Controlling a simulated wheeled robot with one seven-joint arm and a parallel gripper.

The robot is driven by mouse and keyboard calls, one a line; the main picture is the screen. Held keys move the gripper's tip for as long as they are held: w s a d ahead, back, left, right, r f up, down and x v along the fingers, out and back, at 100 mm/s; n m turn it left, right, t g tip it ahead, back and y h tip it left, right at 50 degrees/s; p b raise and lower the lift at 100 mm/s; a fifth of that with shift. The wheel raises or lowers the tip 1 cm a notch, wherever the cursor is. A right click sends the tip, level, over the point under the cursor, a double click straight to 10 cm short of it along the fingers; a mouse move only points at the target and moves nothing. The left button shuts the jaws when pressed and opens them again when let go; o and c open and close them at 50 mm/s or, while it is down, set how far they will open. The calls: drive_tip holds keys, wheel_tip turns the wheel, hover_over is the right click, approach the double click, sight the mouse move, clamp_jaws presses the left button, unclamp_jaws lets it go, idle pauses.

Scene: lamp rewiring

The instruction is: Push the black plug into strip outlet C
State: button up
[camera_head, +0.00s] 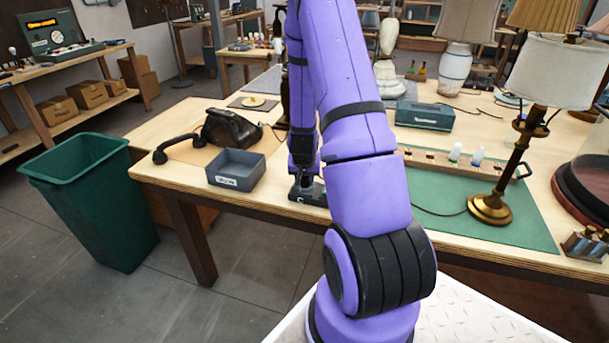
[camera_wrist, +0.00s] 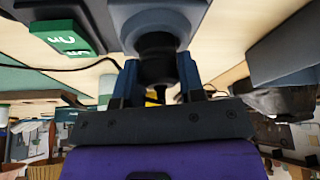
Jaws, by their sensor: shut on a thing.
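My gripper (camera_wrist: 160,84) is shut on the black plug (camera_wrist: 158,48), which sits between its two fingers in the wrist view. The plug's far end meets a blue-grey outlet body (camera_wrist: 158,12), probably part of the strip. I cannot tell how deep it sits or read the outlet's letter. A green piece with white marks (camera_wrist: 70,40) is beside it. In the head view, a dark block with a small white mark (camera_head: 310,197) lies at the table's front edge below my arm. The plug and most of the strip are hidden there by my arm.
Left of my arm are a grey box (camera_head: 236,169) and a black telephone (camera_head: 230,130). To the right, a brass lamp (camera_head: 490,208) stands on a green mat (camera_head: 540,235), with a cord running from it. A green bin (camera_head: 90,195) stands left of the table.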

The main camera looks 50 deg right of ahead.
drive_tip(key=shift+f, duration=0.2)
drive_tip(key=o, duration=1)
drive_tip(key=shift+r, duration=3.55)
